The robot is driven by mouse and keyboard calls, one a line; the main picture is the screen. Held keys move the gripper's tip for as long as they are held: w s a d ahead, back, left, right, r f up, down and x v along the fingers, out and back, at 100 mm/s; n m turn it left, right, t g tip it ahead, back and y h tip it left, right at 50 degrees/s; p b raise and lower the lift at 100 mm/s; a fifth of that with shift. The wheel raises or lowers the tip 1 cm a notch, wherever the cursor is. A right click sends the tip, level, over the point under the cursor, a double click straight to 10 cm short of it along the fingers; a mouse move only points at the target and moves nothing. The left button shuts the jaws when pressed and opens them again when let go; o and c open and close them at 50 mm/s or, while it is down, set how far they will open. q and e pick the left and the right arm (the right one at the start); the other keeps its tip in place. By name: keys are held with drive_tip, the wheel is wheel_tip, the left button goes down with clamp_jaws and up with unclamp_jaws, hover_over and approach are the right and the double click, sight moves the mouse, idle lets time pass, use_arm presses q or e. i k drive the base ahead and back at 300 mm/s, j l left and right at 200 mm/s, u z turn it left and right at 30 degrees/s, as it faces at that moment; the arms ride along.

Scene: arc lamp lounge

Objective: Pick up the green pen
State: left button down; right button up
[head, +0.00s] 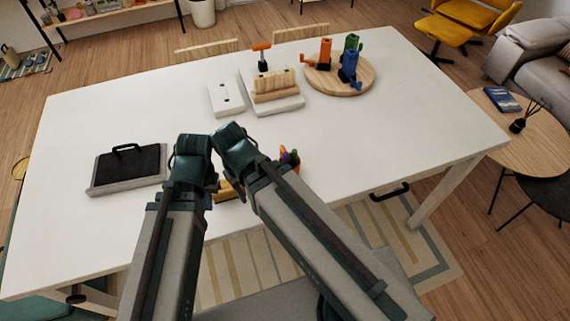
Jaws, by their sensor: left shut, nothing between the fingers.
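My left gripper (192,148) is shut and empty above the table, left of the pens. My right gripper (230,137) is close beside it, also left of the pens; its fingers are not clear enough to tell open from shut.
The white table (130,240) holds a black-and-grey case (128,168) at left, a white block (226,99), a wooden block stack (274,86) and a round wooden board (325,82) with coloured pieces. A yellowish item lies partly hidden between my arms. The table's right side is clear.

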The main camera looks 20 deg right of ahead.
sight(294, 151)
drive_tip(key=k+l+z, duration=0.35)
drive_tip(key=l+z, duration=0.15)
drive_tip(key=l, duration=0.15)
drive_tip(key=k+l+z, duration=0.15)
drive_tip(key=l+z, duration=0.15)
drive_tip(key=k+l+z, duration=0.1)
drive_tip(key=l+z, duration=0.15)
drive_tip(key=l, duration=0.25)
